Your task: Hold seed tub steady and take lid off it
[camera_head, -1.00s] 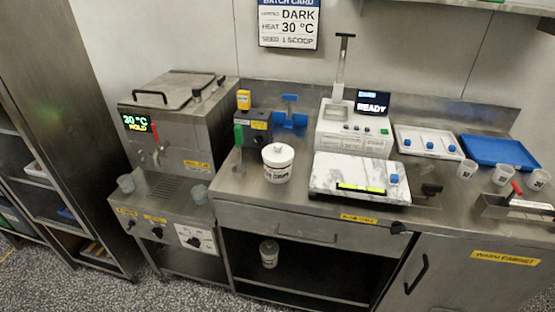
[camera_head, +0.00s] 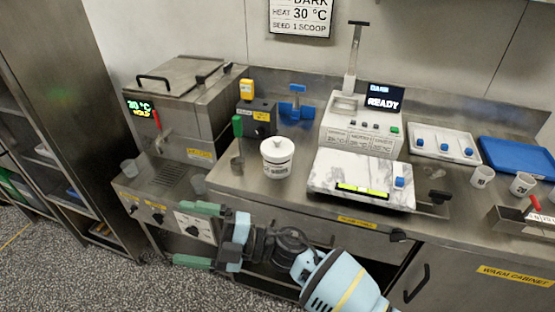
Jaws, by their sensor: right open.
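The white seed tub (camera_head: 276,168) stands upright on the steel counter, left of the marble slab. Its white lid (camera_head: 277,148), with a small knob, sits on top. The dark print on the tub is too small to read. My right gripper (camera_head: 190,235) is in front of the counter, below and left of the tub. Its two green-tipped fingers are wide apart, point left and have nothing between them. It is apart from the tub. My left gripper is not in view.
A green-handled tool (camera_head: 238,138) stands close left of the tub. The marble slab (camera_head: 362,178) is to its right, with a white machine (camera_head: 358,130) behind. A steel tank (camera_head: 180,100) is at left. Bare counter (camera_head: 240,188) lies in front of the tub.

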